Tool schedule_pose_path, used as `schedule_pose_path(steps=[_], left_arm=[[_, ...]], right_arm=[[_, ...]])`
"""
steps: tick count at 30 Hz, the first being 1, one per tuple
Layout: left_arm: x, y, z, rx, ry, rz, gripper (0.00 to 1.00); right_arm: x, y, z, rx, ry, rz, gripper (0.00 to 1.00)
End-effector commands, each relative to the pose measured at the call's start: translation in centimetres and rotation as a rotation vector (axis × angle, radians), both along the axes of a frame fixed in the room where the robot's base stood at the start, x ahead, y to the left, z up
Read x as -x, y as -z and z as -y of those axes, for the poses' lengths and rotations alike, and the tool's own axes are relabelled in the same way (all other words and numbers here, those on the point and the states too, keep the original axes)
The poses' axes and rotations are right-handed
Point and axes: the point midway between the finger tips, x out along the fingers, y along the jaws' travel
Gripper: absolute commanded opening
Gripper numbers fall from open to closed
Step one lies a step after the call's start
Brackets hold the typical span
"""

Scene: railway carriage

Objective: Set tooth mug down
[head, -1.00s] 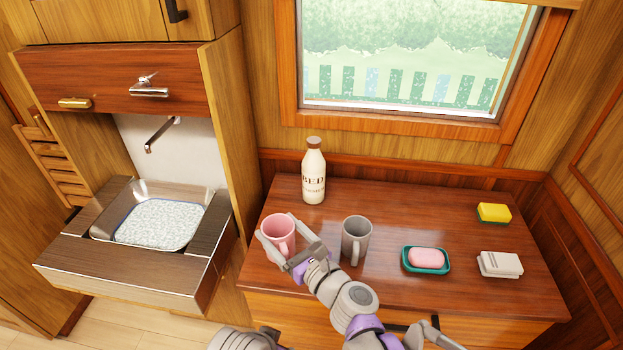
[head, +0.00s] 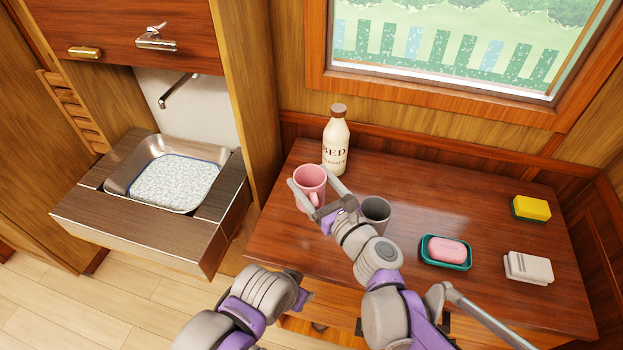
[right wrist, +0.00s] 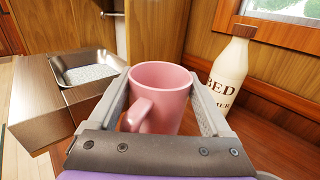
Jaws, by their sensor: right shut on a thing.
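The pink mug (head: 309,181) is held upright over the back left of the wooden cabinet top (head: 420,190), just left of and in front of the milk bottle. My right gripper (head: 312,200) is shut on it, with one finger on each side. In the right wrist view the pink mug (right wrist: 160,92) sits between the fingers with its handle toward the camera. Its base is hidden there, and I cannot tell whether it touches the top. A grey mug (head: 376,212) stands right of my gripper, partly hidden by my arm.
A bottle (head: 336,145) stands close behind the pink mug. A pink soap (head: 447,250) in a teal dish (head: 433,262), a white folded cloth (head: 528,267) and a yellow sponge (head: 531,208) lie to the right. A sink (head: 128,178) is at left, beyond a gap.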

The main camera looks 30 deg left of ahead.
Motion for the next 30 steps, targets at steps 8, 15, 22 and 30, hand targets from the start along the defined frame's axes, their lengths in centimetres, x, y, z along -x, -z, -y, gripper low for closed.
schedule_pose_path(steps=[8, 15, 22, 30], left_arm=[[0.1, 2.6, 0.0, 0.000, 0.000, -0.008, 0.50], [0.1, 4.5, 0.0, 0.000, 0.000, -0.015, 0.50], [0.1, 4.8, 0.0, 0.000, 0.000, -0.016, 0.50], [0.1, 4.8, 0.0, 0.000, 0.000, -0.016, 0.50]], right_arm=[[0.0, 3.1, 0.0, 0.000, 0.000, -0.001, 0.08], [0.0, 5.5, 0.0, 0.000, 0.000, -0.001, 0.08], [0.0, 6.0, 0.0, 0.000, 0.000, 0.000, 0.08], [0.0, 5.9, 0.0, 0.000, 0.000, 0.000, 0.08]])
